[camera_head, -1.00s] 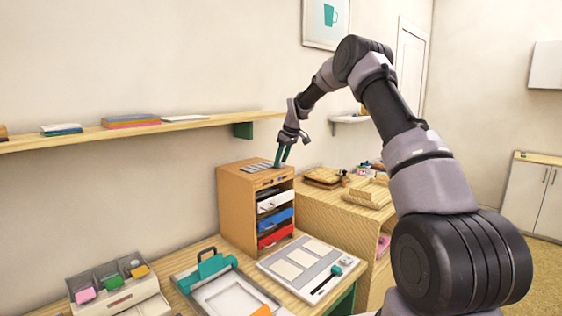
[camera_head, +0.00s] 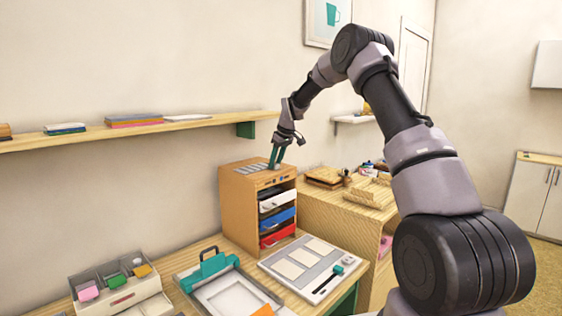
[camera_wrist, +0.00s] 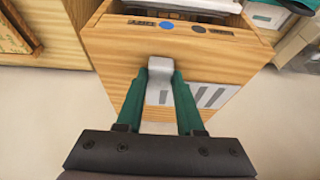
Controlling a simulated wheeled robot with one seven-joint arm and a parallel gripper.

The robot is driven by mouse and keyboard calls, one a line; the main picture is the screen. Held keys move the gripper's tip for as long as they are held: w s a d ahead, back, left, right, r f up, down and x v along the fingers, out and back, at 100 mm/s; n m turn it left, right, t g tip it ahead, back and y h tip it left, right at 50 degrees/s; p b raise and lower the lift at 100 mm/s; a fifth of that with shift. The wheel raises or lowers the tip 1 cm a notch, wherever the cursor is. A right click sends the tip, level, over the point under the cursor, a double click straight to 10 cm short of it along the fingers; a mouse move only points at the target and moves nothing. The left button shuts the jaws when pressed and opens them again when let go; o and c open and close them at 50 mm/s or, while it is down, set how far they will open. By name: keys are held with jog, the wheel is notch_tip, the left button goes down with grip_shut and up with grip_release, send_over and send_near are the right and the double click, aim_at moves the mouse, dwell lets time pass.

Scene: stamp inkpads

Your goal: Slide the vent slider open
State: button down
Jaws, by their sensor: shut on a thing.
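The wooden drawer cabinet (camera_head: 236,205) stands on the table, and its top carries a light vent plate (camera_head: 248,168) with dark slots. The slotted plate also shows in the wrist view (camera_wrist: 213,96), to the right of my fingers. My gripper (camera_head: 275,163) reaches down to the cabinet top from above. In the wrist view my gripper (camera_wrist: 160,78) has its green fingers shut on the grey slider tab (camera_wrist: 160,90), one finger on each side. The fingers hide part of the cabinet top and the tab's base.
The cabinet front has white, blue (camera_head: 277,219) and red drawers. A teal-clipped tray (camera_head: 190,283), a white board (camera_head: 300,245) and a stamp box (camera_head: 108,290) lie on the table. A wall shelf (camera_head: 150,128) runs behind.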

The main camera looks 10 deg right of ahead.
jog(key=c, duration=0.5)
grip_release()
jog(key=v, duration=1)
jog(key=shift+r, duration=0.4)
